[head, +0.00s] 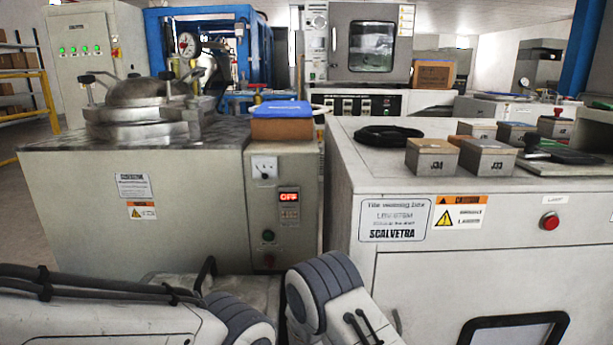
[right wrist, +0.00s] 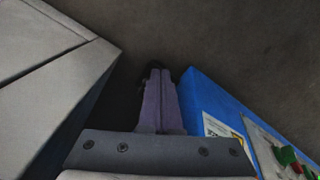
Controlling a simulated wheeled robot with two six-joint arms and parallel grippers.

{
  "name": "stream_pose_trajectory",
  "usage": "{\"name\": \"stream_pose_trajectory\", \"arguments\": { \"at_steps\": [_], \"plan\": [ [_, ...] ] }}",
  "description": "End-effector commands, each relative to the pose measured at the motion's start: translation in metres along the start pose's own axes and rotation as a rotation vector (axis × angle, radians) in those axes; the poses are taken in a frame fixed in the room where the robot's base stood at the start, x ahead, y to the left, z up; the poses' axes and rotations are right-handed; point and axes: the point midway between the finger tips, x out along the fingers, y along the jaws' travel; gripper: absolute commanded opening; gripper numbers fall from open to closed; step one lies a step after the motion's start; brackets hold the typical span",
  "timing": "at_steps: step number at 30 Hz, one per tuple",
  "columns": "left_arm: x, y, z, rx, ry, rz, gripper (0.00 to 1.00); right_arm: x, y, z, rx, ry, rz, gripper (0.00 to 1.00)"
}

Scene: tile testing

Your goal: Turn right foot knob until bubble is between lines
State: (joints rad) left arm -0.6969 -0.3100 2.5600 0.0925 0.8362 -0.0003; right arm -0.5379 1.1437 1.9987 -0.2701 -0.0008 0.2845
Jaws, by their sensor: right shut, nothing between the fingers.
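I cannot make out a foot knob, a bubble or level lines in either view. In the right wrist view my right gripper (right wrist: 160,80) has its two purple fingers together, with nothing between them. It points down into a dark gap beside a blue-sided machine (right wrist: 212,95). The fingertips are dim, and I cannot tell whether they touch anything. In the head view only pale arm links of mine show along the bottom edge. My left gripper is out of view.
The head view shows a warming box (head: 400,275) at right with labelled blocks (head: 432,158) on top. A machine with a round metal lid (head: 150,92) and a red "OFF" display (head: 289,197) stands at left. In the wrist view, a grey cabinet (right wrist: 50,70) lies left of my gripper.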

Motion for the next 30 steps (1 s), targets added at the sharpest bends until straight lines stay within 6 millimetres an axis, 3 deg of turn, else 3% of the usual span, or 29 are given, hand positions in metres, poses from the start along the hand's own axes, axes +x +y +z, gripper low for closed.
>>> {"name": "stream_pose_trajectory", "arguments": {
  "at_steps": [30],
  "plan": [
    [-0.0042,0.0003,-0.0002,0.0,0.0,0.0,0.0,-0.0004,0.006,-0.0049,0.001,0.009,-0.001,0.0]
  ]
}}
